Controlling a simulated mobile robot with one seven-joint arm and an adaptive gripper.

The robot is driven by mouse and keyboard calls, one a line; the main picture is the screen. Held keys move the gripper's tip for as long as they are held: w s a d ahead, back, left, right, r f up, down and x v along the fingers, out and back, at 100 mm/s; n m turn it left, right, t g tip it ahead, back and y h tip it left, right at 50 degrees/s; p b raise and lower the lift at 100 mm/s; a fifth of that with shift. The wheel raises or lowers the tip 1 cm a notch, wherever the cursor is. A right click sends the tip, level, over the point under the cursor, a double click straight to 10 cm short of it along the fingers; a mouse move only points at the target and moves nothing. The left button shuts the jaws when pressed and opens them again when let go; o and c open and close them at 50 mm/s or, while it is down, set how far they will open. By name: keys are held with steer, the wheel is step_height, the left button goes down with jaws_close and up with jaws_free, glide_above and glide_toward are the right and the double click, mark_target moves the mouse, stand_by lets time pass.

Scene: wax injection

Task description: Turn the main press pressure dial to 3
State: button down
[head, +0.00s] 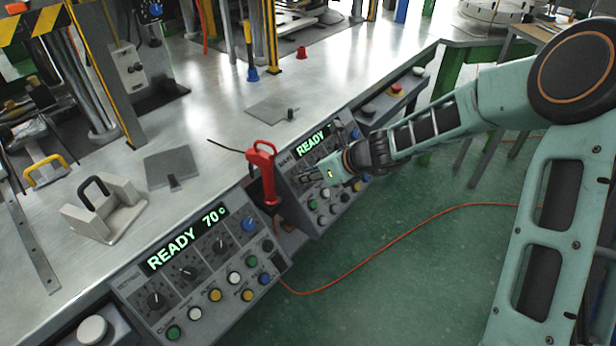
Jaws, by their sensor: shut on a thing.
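My gripper (312,177) reaches in from the right to the farther control panel (283,172), whose display (311,141) reads READY. Its fingers are closed at the panel's dial row, on a dial that they largely hide. I cannot read that dial's setting or label. The rest of this display is hidden or too small to read. The nearer control panel (129,289) has a display (185,238) reading READY 70°C, with black dials such as this one (188,272) and a blue dial (249,224). My gripper is apart from that nearer panel.
A red-handled tool (263,165) stands between the panels, close left of my gripper. Coloured buttons (215,295) line the panels' lower parts. A metal block with a black handle (103,209) sits on the steel table (215,110). An orange hose (375,240) crosses the green floor.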

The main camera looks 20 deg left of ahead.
steer(key=n+b, duration=0.2)
steer(key=b, duration=0.1)
steer(key=n+b, duration=0.3)
steer(key=b, duration=0.1)
steer(key=shift+f, duration=0.4)
steer(key=n+b, duration=0.3)
steer(key=shift+s+n+t+b, duration=0.15)
steer(key=shift+n+t+b, duration=0.15)
steer(key=shift+t, duration=0.1)
steer(key=shift+r+n+b, duration=0.2)
steer(key=shift+n+b, duration=0.8)
steer(key=shift+b, duration=0.15)
steer(key=shift+r, duration=0.1)
steer(key=c, duration=1.7)
jaws_free()
steer(key=v, duration=1.2)
steer(key=shift+s, duration=0.1)
